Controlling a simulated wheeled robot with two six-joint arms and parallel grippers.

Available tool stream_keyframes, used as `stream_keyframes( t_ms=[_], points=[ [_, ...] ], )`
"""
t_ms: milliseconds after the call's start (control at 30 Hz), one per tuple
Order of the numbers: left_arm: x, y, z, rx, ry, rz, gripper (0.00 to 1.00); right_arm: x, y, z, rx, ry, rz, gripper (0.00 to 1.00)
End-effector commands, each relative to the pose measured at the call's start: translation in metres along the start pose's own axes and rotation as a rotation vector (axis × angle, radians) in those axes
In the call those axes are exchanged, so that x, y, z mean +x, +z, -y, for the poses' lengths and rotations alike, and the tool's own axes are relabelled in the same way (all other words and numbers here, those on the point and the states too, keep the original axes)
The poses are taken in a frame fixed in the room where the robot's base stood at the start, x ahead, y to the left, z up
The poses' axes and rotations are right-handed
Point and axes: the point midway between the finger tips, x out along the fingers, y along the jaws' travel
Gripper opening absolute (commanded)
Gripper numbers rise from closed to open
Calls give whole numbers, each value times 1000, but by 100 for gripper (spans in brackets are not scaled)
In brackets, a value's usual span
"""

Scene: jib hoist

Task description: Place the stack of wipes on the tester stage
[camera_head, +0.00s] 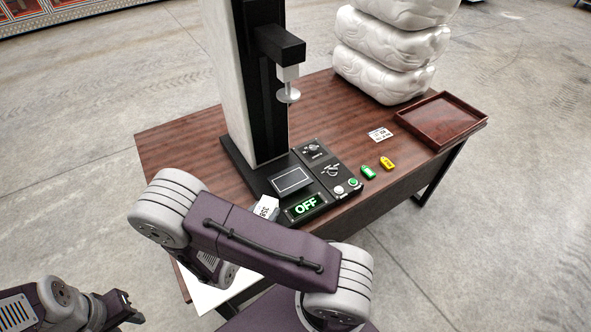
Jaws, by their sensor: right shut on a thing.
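My right gripper (217,270) is below my raised forearm, near the table's front left edge, and its fingers are mostly hidden. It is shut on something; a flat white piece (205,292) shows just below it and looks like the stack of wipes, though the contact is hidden. The tester (262,100) stands on the table with a dark column and a round pressing disc (288,95).
A control panel (325,165) and a green OFF display (305,207) sit at the tester's front.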

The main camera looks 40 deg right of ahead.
Motion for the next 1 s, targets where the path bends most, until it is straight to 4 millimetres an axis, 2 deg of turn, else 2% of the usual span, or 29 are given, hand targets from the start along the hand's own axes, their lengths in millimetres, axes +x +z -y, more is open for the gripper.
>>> stream_keyframes(
  t_ms=[33,100,200,300,467,533,800,900,1000],
  points=[
    [-8,-1,0,0,0,0,36,6,30,9,31,-49,0,4],
    [-13,-1,0,0,0,0,36,14,62,23,57,-111,1,4],
    [-18,-2,0,0,0,-1,36,23,98,45,84,-184,2,4],
    [-19,-2,0,0,0,-1,36,27,116,59,97,-227,3,4],
    [-19,-2,0,0,0,-1,36,31,121,64,98,-242,3,4],
    [-18,-2,0,0,0,0,36,40,118,61,99,-245,3,4],
    [-20,-2,0,0,0,-1,36,119,104,34,99,-245,3,4],
    [-20,-2,0,0,0,-1,36,141,100,25,99,-242,3,4],
    [-21,-2,0,0,0,-1,36,153,98,20,99,-241,3,4]
  ],
)
